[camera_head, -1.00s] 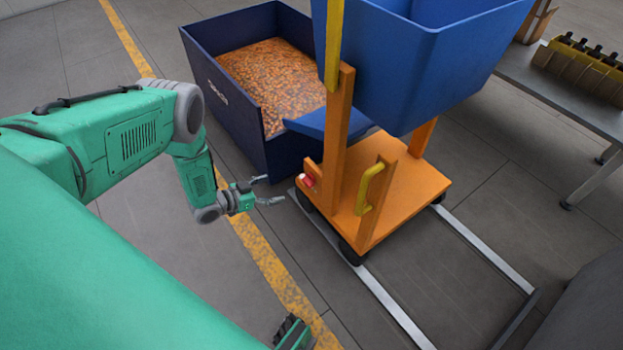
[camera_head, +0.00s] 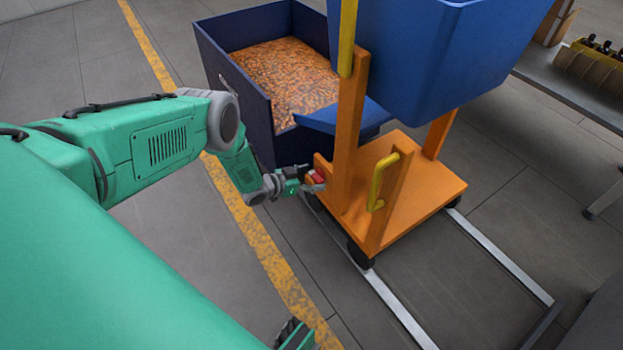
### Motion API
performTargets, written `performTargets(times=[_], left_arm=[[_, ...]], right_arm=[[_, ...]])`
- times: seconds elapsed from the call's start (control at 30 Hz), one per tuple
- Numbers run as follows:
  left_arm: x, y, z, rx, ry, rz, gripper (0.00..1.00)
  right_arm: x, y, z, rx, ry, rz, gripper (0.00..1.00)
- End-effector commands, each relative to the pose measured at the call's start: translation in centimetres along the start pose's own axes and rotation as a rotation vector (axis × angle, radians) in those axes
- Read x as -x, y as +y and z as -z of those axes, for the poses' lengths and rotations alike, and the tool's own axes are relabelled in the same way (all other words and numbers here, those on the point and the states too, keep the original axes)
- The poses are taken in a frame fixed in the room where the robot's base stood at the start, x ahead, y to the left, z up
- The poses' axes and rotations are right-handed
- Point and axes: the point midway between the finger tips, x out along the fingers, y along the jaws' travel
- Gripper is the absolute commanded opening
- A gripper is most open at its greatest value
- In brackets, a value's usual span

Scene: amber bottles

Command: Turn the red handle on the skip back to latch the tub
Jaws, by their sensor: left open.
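The skip has an orange wheeled frame (camera_head: 425,193) and a blue tub (camera_head: 425,65) held up on its posts. The red handle (camera_head: 319,176) is a small red part low on the frame's left side. My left gripper (camera_head: 314,180) is open at the red handle, with its fingers around or beside it; I cannot tell whether they touch it. The fingers partly hide the handle. At the bottom edge, a small part of my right gripper (camera_head: 293,335) shows, too cut off to read its jaws.
A dark blue bin (camera_head: 240,98) full of orange-brown bits stands behind the frame, close to my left forearm. Metal floor rails (camera_head: 498,257) run under the wheels. A yellow grab handle (camera_head: 379,181) rises from the frame. A grey table (camera_head: 570,92) with amber bottles stands at right.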

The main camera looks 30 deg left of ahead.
Motion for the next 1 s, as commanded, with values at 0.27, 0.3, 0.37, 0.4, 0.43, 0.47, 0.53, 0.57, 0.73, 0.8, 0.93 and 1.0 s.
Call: performTargets(times=[0.27, 0.3, 0.37, 0.4, 0.43, 0.47, 0.53, 0.57, 0.73, 0.8, 0.93, 1.0], left_arm=[[0.04, -0.03, -0.06, 0.000, 0.000, 0.000, 0.22], [0.05, -0.04, -0.07, 0.000, 0.000, 0.000, 0.22], [0.05, -0.04, -0.08, -0.002, -0.001, 0.001, 0.22], [0.06, -0.04, -0.08, -0.004, -0.001, 0.002, 0.22], [0.06, -0.03, -0.08, -0.007, -0.001, 0.003, 0.22], [0.07, -0.02, -0.09, -0.012, -0.001, 0.005, 0.22], [0.08, -0.01, -0.09, -0.028, -0.002, 0.011, 0.22], [0.08, 0.00, -0.08, -0.035, -0.002, 0.016, 0.22], [0.08, 0.19, -0.06, -0.115, -0.002, 0.048, 0.22], [0.11, 0.25, -0.11, -0.162, -0.003, 0.067, 0.22], [0.10, 0.42, -0.21, -0.266, -0.004, 0.110, 0.22], [0.07, 0.55, -0.25, -0.328, -0.003, 0.134, 0.22]], right_arm=[[0.01, 0.00, 0.01, 0.000, 0.000, 0.000, 0.36], [0.01, 0.00, 0.01, 0.000, 0.000, 0.000, 0.36], [0.02, 0.00, 0.01, 0.000, 0.000, 0.000, 0.36], [0.04, 0.00, 0.01, 0.000, 0.000, 0.000, 0.36], [0.05, 0.00, 0.02, 0.000, 0.000, 0.000, 0.36], [0.07, 0.00, 0.02, 0.000, 0.000, 0.000, 0.36], [0.14, 0.00, 0.02, 0.000, 0.000, 0.000, 0.36], [0.17, 0.00, 0.02, 0.000, 0.000, 0.000, 0.36], [0.47, 0.00, 0.03, 0.000, 0.000, 0.000, 0.36], [0.61, 0.00, 0.05, 0.000, 0.000, 0.000, 0.36], [0.83, 0.00, 0.06, 0.000, 0.000, 0.000, 0.36], [0.89, 0.00, 0.06, 0.000, 0.000, 0.000, 0.36]])
